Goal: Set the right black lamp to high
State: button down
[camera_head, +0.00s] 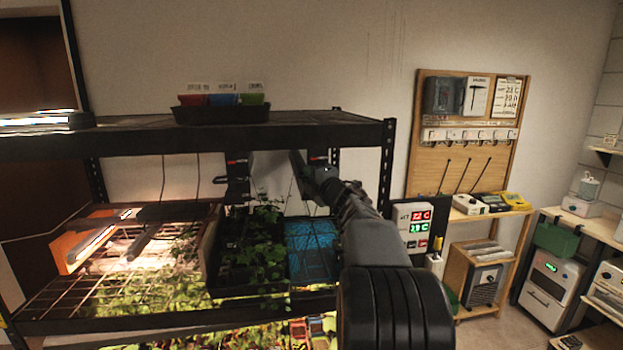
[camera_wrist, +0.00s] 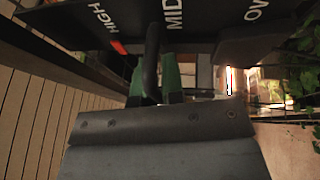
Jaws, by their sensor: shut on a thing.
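A dark upright lever (camera_wrist: 152,60) stands between HIGH and MID, nearer MID. A small red mark (camera_wrist: 119,47) sits just below HIGH. My gripper (camera_wrist: 160,88) is shut on the lever; its grey body fills the bottom of the view. In the head view, my gripper (camera_head: 308,172) reaches under the top shelf at the right black control box (camera_head: 319,160), which it partly hides. Another black box (camera_head: 237,170) hangs to its left.
The black top shelf (camera_head: 300,130) is close above my gripper, with a rack post (camera_head: 387,165) to its right. Seedlings (camera_head: 262,235) and a blue-lit tray (camera_head: 312,245) lie below. An orange-ended lamp (camera_head: 75,248) glows at left. A pegboard (camera_head: 465,140) stands at right.

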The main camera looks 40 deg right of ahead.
jog(key=shift+s+a+r, duration=0.1)
jog(key=shift+r, duration=0.4)
jog(key=c, duration=1.6)
grip_release()
jog(key=o, duration=0.4)
jog(key=shift+f, duration=0.1)
jog(key=shift+c, duration=0.2)
jog(key=shift+f, duration=0.2)
jog(key=s+f+b, duration=0.2)
jog(key=s+b, duration=0.2)
jog(key=s, duration=0.9)
jog(key=shift+s+a, duration=0.3)
